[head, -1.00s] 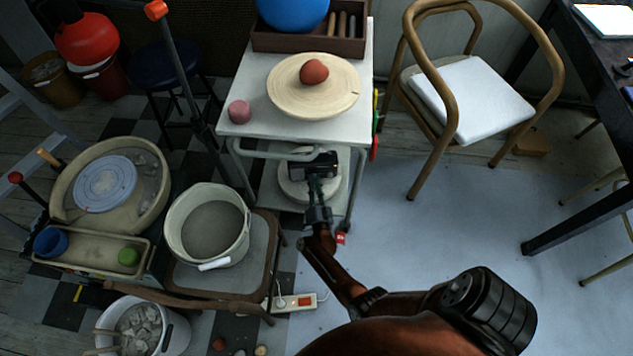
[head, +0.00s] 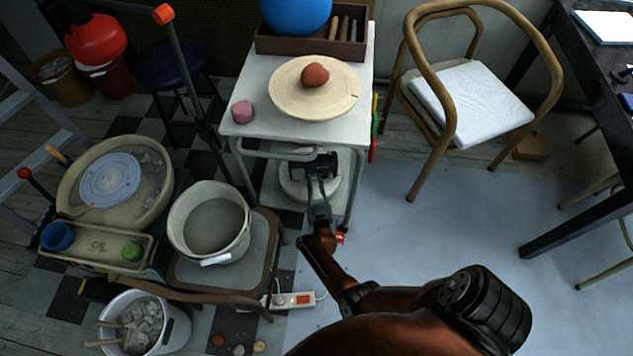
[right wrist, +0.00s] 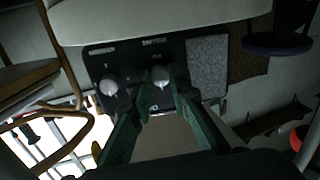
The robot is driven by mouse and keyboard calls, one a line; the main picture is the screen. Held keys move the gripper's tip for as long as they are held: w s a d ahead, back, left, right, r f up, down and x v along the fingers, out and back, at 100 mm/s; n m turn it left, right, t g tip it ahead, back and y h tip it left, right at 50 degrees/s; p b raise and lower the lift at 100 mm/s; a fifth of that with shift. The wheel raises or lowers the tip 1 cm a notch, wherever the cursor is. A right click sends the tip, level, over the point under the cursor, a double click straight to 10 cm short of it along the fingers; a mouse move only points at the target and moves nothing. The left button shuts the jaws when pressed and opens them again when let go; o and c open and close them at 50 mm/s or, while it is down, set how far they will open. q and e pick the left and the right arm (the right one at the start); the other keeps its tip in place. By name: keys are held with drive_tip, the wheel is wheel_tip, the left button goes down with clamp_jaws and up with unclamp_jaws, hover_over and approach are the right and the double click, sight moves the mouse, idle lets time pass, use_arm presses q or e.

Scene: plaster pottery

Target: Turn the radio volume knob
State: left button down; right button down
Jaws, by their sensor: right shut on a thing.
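The dark radio (head: 322,160) is on the lower level of the white cart, at a pale round disc. In the right wrist view its black front panel (right wrist: 132,63) has two pale round knobs and a grey speaker patch at the right. My right gripper (head: 315,183) reaches the radio's front. In the right wrist view its two green fingers (right wrist: 160,84) are shut on the right-hand knob (right wrist: 160,75), one on each side. The left-hand knob (right wrist: 108,87) is free. The panel lettering is too small to read. My left gripper is out of view.
The white cart (head: 250,82) has a wooden wheel disc (head: 290,95) with a reddish ball on top. A bucket (head: 182,225) on a stool stands left of my right arm. A wooden chair (head: 440,150) stands right. The floor (head: 450,230) between chair and arm is clear.

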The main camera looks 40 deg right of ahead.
drive_tip(key=shift+a+n, duration=0.1)
drive_tip(key=shift+n, duration=0.7)
drive_tip(key=c, duration=1.8)
unclamp_jaws()
